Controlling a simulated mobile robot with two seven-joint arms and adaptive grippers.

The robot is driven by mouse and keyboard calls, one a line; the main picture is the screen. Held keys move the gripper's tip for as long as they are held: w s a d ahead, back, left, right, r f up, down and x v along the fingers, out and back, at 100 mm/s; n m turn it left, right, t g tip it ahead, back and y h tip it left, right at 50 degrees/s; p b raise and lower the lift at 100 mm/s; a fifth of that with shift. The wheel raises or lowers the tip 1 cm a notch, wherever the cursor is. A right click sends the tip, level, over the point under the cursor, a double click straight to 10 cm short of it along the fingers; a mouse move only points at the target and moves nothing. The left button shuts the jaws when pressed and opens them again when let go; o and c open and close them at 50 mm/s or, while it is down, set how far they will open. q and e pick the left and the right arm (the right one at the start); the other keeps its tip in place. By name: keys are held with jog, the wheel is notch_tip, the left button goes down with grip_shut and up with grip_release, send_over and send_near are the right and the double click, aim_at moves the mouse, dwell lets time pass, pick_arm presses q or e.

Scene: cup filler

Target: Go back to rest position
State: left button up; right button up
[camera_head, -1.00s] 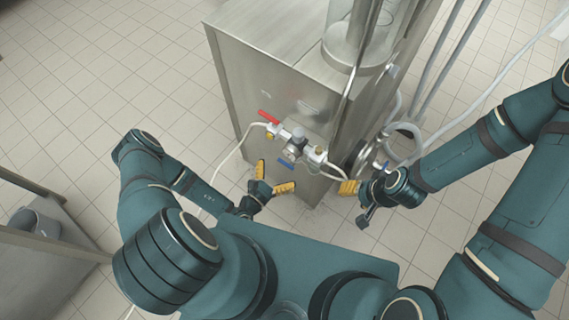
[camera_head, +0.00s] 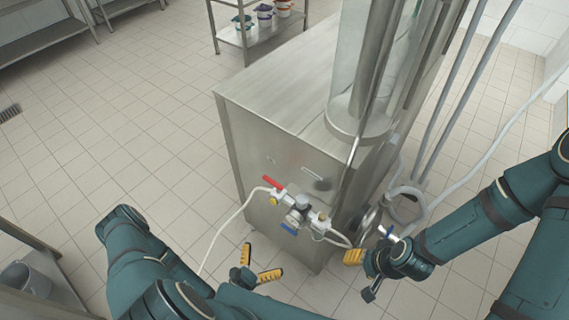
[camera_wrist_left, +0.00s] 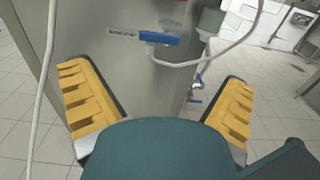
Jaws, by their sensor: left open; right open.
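My left gripper (camera_head: 258,267) is open and empty at the bottom middle of the head view, in front of the steel machine's front face. In the left wrist view its two yellow-padded fingers (camera_wrist_left: 160,105) are spread wide with nothing between them. My right gripper (camera_head: 358,270) is at the machine's right front edge in the head view. One yellow pad shows there, and the other finger is dark and partly hidden. I see nothing held in it.
The steel machine (camera_head: 270,110) bears a valve assembly with a red handle (camera_head: 273,183) and a blue handle (camera_head: 289,230). A white hose (camera_head: 222,232) hangs left of it. Grey pipes (camera_head: 446,100) stand right. A shelf with buckets (camera_head: 262,38) is behind. Tiled floor (camera_head: 130,110) at left is clear.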

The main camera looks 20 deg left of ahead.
pick_arm(q)
jog(key=shift+d, duration=0.1)
jog(key=s+d+r+m+g+h, duration=0.1)
jog(key=d+r+m+g+h, duration=0.35)
jog(key=d+m+h, duration=0.2)
jog(key=s+d+r+m+g, duration=0.25)
jog(key=s+m+g, duration=0.65)
jog(key=m+g, duration=0.65)
jog(key=w+a+r+m+t+y, duration=0.1)
jog(key=w+r+m+t+y, duration=0.1)
jog(key=w+m+y, duration=0.2)
jog(key=w+a+r+m+t+y, duration=0.1)
jog(key=w+m+y, duration=0.3)
jog(key=w, duration=0.4)
jog(key=shift+a+r+t+y, duration=0.25)
jog(key=shift+r+t+y, duration=0.3)
jog(key=shift+t, duration=0.25)
jog(key=shift+w, duration=0.1)
